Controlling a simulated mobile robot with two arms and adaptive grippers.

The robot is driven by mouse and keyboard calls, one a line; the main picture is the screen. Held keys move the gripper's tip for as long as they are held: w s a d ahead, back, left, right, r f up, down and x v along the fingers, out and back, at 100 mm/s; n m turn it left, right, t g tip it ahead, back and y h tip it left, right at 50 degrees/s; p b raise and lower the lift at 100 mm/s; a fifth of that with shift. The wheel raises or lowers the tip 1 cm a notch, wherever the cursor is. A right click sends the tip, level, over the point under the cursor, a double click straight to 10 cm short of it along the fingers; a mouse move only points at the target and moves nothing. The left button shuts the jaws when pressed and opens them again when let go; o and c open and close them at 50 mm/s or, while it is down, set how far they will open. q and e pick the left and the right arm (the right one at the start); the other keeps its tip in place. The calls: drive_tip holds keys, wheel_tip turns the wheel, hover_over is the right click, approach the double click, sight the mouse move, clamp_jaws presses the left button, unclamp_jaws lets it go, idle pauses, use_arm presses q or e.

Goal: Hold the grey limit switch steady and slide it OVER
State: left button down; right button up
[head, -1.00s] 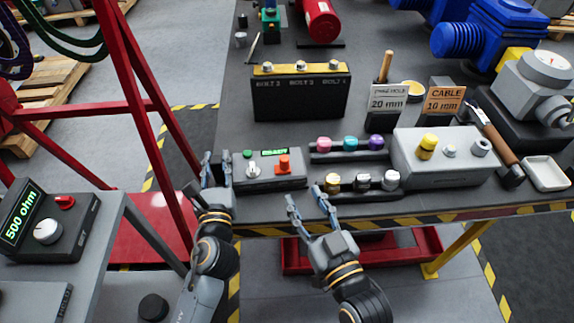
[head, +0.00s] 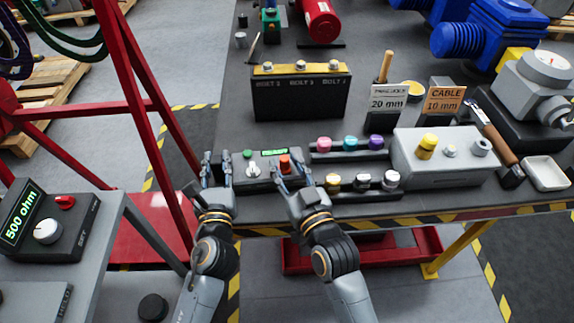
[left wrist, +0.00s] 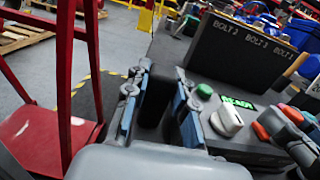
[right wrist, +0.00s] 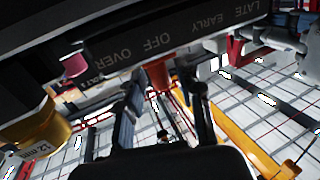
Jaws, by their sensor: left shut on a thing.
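The dark control box (head: 262,157) near the table's front edge has a green READY display (head: 273,152), a green button (head: 247,153), a pale grey knob (head: 253,171) and a red-orange knob (head: 285,160). I cannot tell which part is the grey limit switch. My left gripper (head: 217,163) is at the box's left side; in the left wrist view its fingers (left wrist: 158,108) close on a dark block (left wrist: 157,92). My right gripper (head: 285,170) is at the box's front right, its fingers apart around the red-orange knob, which shows between them in the right wrist view (right wrist: 159,74); contact is unclear.
Pink, teal and purple knobs (head: 350,143) and several round pieces (head: 362,181) stand just right of the box. A grey block (head: 440,160) is further right. The bolt box (head: 299,95) stands behind. Labels OFF, OVER, EARLY and LATE (right wrist: 180,40) show in the right wrist view.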

use_arm(q)
drive_tip(key=shift+f, duration=0.3)
use_arm(e)
clamp_jaws()
use_arm(q)
drive_tip(key=shift+a, duration=0.1)
use_arm(e)
drive_tip(key=shift+w+d, duration=0.1)
drive_tip(key=shift+d, duration=1.6)
drive_tip(key=shift+o, duration=1.8)
unclamp_jaws()
drive_tip(key=shift+d, duration=0.15)
drive_tip(key=shift+r, duration=0.1)
drive_tip(key=shift+r, duration=0.35)
wheel_tip(320, 180, up, 9)
drive_tip(key=shift+r, duration=0.1)
